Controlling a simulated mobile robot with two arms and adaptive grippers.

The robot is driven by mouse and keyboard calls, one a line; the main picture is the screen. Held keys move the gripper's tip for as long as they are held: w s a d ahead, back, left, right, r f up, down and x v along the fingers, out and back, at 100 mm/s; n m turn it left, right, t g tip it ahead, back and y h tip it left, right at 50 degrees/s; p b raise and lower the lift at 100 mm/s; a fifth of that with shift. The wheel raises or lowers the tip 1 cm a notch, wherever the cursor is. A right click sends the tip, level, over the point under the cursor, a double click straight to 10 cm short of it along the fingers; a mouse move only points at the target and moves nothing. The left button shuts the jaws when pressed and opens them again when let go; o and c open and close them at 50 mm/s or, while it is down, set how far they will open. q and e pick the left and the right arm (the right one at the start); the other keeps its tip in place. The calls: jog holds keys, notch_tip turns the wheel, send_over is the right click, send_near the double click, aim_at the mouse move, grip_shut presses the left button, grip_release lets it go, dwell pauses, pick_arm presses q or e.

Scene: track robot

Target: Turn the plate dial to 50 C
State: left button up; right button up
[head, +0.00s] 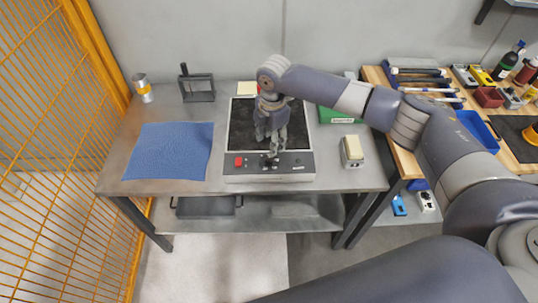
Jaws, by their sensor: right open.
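A red knob or button (238,161) sits at the left of the panel. My left gripper is out of view.
A blue mat (168,151) lies at the table's left. A beige device (352,152) stands right of the plate. An orange mesh fence (58,150) borders the left side.

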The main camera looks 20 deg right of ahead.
aim_at(269, 159)
jog(key=f, duration=0.4)
jog(key=f+p, duration=0.1)
jog(key=f, duration=0.4)
jog(key=shift+w+a, duration=0.15)
jog(key=shift+w, duration=0.05)
jog(key=shift+c, duration=0.3)
jog(key=c, duration=1)
